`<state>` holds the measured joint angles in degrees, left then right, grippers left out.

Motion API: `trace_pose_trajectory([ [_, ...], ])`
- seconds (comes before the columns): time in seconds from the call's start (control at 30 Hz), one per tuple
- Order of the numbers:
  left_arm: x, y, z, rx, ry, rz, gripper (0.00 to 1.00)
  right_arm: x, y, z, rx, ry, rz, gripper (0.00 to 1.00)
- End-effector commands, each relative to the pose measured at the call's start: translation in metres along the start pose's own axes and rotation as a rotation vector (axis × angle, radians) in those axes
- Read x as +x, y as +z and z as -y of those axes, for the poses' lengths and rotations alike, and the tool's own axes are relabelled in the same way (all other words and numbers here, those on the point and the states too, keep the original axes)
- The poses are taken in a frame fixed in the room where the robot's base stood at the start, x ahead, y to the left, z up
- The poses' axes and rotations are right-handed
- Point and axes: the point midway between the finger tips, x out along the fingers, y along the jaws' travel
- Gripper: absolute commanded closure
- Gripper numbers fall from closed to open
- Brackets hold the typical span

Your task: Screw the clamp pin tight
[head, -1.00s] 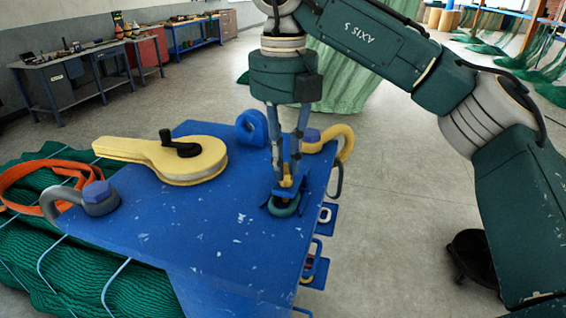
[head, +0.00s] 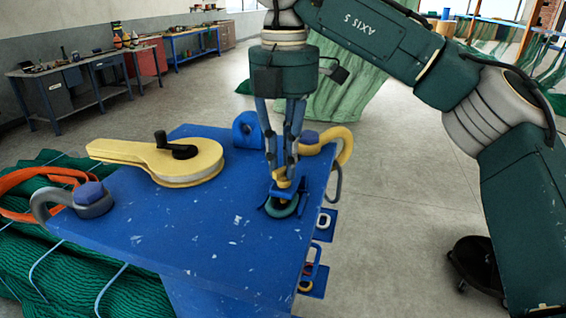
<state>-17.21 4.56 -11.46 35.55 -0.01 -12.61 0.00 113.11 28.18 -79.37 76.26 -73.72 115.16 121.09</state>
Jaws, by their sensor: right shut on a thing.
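My right gripper (head: 281,178) points straight down from above the right part of the blue plate (head: 190,236). It is shut on a small yellow piece, which looks like the head of the clamp pin (head: 283,184). The pin stands upright in a small blue clamp (head: 268,208) at the plate's right edge. A dark green ring (head: 284,211) shows at the clamp's foot. The fingers hide part of the pin, and its thread cannot be seen. My left gripper is not in view.
On the plate are a yellow snatch block (head: 180,163) with a black handle, a grey shackle (head: 88,205), a yellow shackle (head: 340,140) and a blue lug (head: 247,130). Green netting (head: 75,265) lies at the left. The floor at the right is mostly clear.

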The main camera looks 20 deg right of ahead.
Motion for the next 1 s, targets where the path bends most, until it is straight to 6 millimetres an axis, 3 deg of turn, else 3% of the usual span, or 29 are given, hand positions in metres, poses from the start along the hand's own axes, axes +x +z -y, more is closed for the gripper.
trace_pose_trajectory([
  [0.6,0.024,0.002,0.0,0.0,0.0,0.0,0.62,-0.004,0.003,0.001,0.59,0.017,-0.003,1.0],
  [1.0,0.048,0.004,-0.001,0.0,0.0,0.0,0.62,-0.003,0.003,0.003,0.886,0.016,-0.005,1.0],
])
